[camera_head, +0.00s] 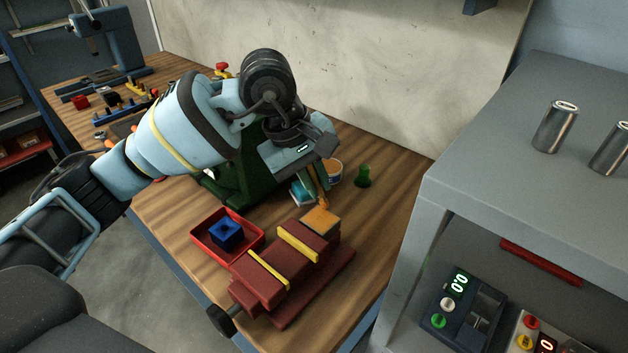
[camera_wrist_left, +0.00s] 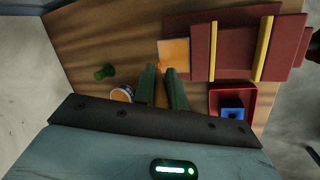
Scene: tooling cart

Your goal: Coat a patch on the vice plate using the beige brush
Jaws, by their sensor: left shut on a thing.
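The dark red vice (camera_head: 270,279) with yellow jaw strips lies on the wooden bench; it also shows in the wrist view (camera_wrist_left: 235,45). An orange square plate (camera_head: 320,220) lies at its far end, clear in the wrist view (camera_wrist_left: 173,53). My left gripper (camera_head: 321,184) is shut on the brush (camera_wrist_left: 161,95), whose tan handle shows between the green fingers. The brush's lower end points down close to the plate's near corner in the wrist view; I cannot tell whether it touches. The bristles are mostly hidden. My right gripper is not in view.
A white pot with orange contents (camera_head: 334,171) and a green knob-shaped object (camera_head: 363,177) stand beyond the plate. A red tray (camera_head: 205,250) with a blue block (camera_head: 226,233) sits left of the vice. A grey shelf unit (camera_head: 490,130) bounds the right.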

